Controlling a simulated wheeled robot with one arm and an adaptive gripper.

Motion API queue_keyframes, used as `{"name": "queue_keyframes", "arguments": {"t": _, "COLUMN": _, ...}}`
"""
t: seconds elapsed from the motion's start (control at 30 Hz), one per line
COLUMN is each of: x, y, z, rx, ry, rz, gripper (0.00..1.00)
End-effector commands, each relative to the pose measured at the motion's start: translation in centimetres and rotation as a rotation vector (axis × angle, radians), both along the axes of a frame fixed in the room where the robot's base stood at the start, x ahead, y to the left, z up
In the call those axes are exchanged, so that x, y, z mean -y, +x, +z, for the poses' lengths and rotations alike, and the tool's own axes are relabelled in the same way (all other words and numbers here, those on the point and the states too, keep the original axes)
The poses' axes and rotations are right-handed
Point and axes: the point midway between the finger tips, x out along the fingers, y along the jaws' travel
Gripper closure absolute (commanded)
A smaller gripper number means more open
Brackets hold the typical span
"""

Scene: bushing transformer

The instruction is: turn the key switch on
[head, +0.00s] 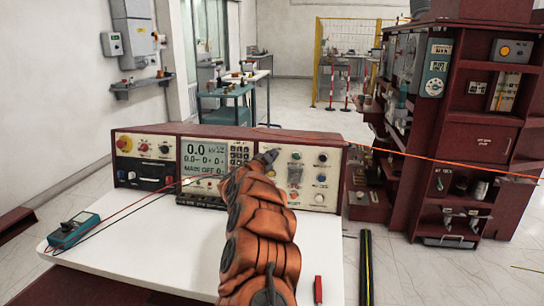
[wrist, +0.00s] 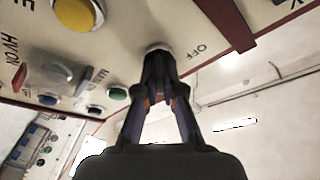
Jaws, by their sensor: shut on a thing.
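The key switch (wrist: 157,47) shows in the wrist view as a pale round collar on the cream panel, beside an "OFF" label. My gripper (wrist: 160,62) is shut on the key at this collar, and its fingers hide the key itself. I cannot tell the key's angle. In the head view, my gripper (head: 268,157) is at the console's front panel, between the display and the button section, and my orange arm covers part of the panel. The display (head: 204,155) reads "MAIN OFF".
A yellow button (wrist: 75,13) and a green button (wrist: 118,93) sit near the gripper on the panel. A multimeter (head: 73,229) with red and black leads lies on the white tabletop (head: 150,240). A dark red cabinet (head: 480,150) stands at the right.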

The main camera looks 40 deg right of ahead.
Motion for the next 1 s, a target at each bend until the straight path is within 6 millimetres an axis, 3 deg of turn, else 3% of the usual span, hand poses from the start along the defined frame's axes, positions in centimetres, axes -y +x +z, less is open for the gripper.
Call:
{"name": "queue_keyframes", "arguments": {"t": 0.27, "x": 0.0, "y": 0.0, "z": 0.0, "rx": 0.0, "ry": 0.0, "rz": 0.0, "gripper": 0.68}}
{"name": "queue_keyframes", "arguments": {"t": 0.67, "x": -0.3, "y": -0.1, "z": 0.0, "rx": 0.0, "ry": 0.001, "rz": 0.001, "gripper": 0.68}}
{"name": "queue_keyframes", "arguments": {"t": 1.0, "x": -3.2, "y": -1.1, "z": -0.1, "rx": -0.001, "ry": 0.003, "rz": 0.003, "gripper": 0.68}}
